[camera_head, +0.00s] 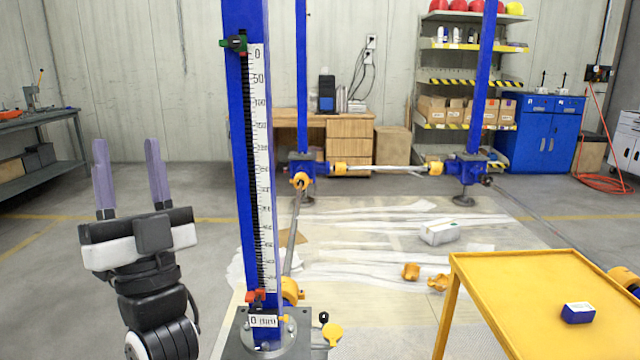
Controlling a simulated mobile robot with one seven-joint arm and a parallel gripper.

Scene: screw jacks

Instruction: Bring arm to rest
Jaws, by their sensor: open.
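My gripper (131,178) is at the left of the head view, with its two purple fingers pointing up and spread wide apart. Nothing is between them. My black and white wrist is below it. A blue screw jack column (237,150) with a white scale stands just to the right of my gripper, with a clear gap between them. A green and black pointer (234,43) sits near the top of the scale. A red clip (262,296) is near the bottom.
A yellow table (530,275) with a small blue block (578,313) stands at the lower right. Farther jacks (469,172) are linked by shafts. Orange coupling parts (411,271) and a white box (440,232) lie on the floor sheet. A workbench (38,122) stands far left.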

